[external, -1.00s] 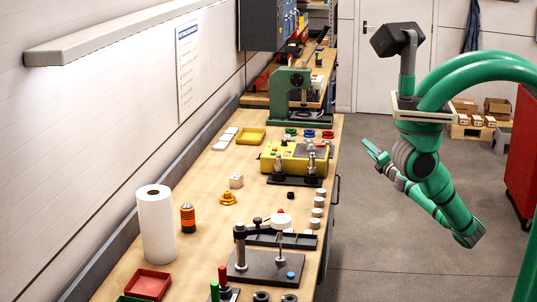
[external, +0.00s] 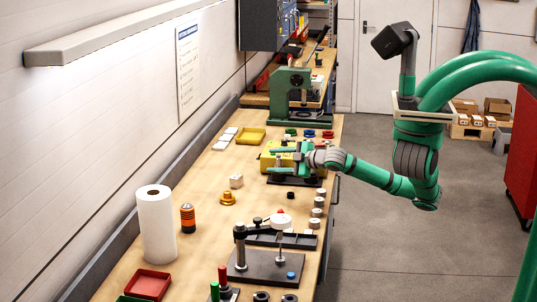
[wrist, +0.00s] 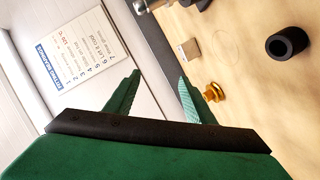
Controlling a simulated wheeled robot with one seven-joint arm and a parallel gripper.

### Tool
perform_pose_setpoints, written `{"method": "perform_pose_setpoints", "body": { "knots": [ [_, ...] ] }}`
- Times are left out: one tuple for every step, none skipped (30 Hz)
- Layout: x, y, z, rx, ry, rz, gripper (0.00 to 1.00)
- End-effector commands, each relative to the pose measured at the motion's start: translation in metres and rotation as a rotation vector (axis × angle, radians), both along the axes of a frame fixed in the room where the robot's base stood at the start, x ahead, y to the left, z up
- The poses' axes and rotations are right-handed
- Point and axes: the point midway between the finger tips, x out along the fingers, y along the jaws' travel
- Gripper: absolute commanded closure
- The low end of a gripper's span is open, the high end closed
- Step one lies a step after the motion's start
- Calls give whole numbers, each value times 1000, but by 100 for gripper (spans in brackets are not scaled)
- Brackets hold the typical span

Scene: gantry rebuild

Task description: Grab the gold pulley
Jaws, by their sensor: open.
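The gold pulley (external: 228,198) stands on the workbench (external: 205,215), left of the bench's middle, in the external view. It also shows in the wrist view (wrist: 214,92), just right of the right fingertip and apart from it. My gripper (external: 285,151) is over the bench by the yellow machine, farther back than the pulley and to its right. In the wrist view its two green fingers (wrist: 158,90) are spread with nothing between them.
A pale block (external: 236,181) stands just behind the pulley. An orange and black cylinder (external: 188,218) and a paper roll (external: 157,225) stand to its left. The yellow machine (external: 268,160) is under my gripper. A dial gauge stand (external: 250,272) is in front.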

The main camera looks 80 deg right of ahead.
Motion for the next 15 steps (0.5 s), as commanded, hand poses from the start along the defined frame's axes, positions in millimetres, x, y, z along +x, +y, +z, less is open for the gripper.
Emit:
{"method": "perform_pose_setpoints", "body": {
  "knots": [
    [15, 17, -15, 150, -17, 24, 51],
    [22, 27, -23, 243, -26, 34, 51],
    [31, 38, -33, 363, -37, 42, 51],
    [37, 48, -40, 449, -43, 48, 51],
    [42, 55, -46, 528, -47, 50, 51],
    [49, 66, -53, 624, -50, 53, 51],
    [52, 72, -57, 686, -52, 54, 51],
    [56, 78, -61, 742, -52, 52, 51],
    [59, 84, -65, 806, -52, 51, 51],
    [61, 89, -68, 845, -52, 51, 51],
    [63, 92, -69, 877, -52, 49, 51],
    [65, 95, -71, 908, -52, 47, 51],
    [66, 96, -73, 925, -51, 47, 51],
    [68, 98, -74, 937, -52, 45, 51],
    [71, 99, -75, 946, -52, 46, 51]
  ]
}}
